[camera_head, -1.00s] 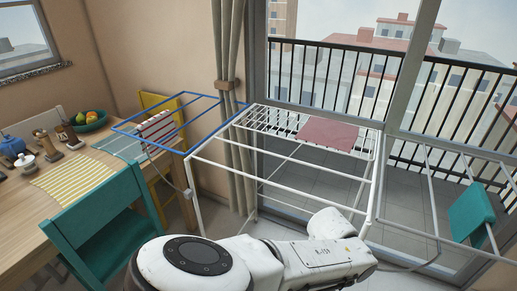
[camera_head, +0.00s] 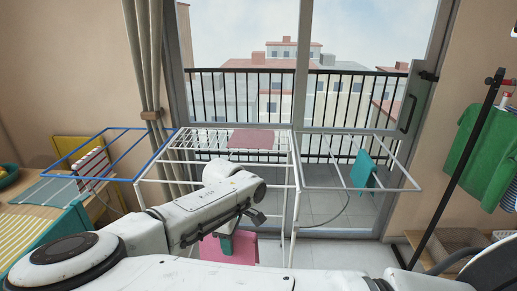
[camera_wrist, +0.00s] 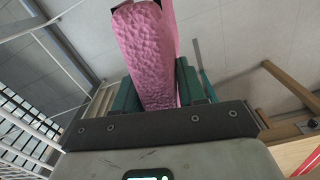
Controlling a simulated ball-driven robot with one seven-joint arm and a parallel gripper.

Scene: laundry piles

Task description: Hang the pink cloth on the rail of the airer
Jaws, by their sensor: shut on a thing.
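The pink cloth (camera_head: 241,250) hangs from my gripper (camera_head: 226,243), low in front of the airer (camera_head: 290,160). In the wrist view, the textured pink cloth (camera_wrist: 146,55) is clamped between the teal fingers of my gripper (camera_wrist: 160,88). It sticks out beyond the fingertips. My forearm hides part of the airer's front in the head view. The airer is a white frame with a slatted top, a blue wing (camera_head: 120,130) at left and a white wing (camera_head: 400,163) at right. My gripper is below the height of the top rails.
A dusky pink cloth (camera_head: 251,139) lies flat on the airer's top. A red-striped cloth (camera_head: 92,165) hangs on the blue wing, a teal cloth (camera_head: 363,170) on the right wing. A garment stand (camera_head: 455,180) with green clothes (camera_head: 480,150) is at right, a table (camera_head: 18,235) at left.

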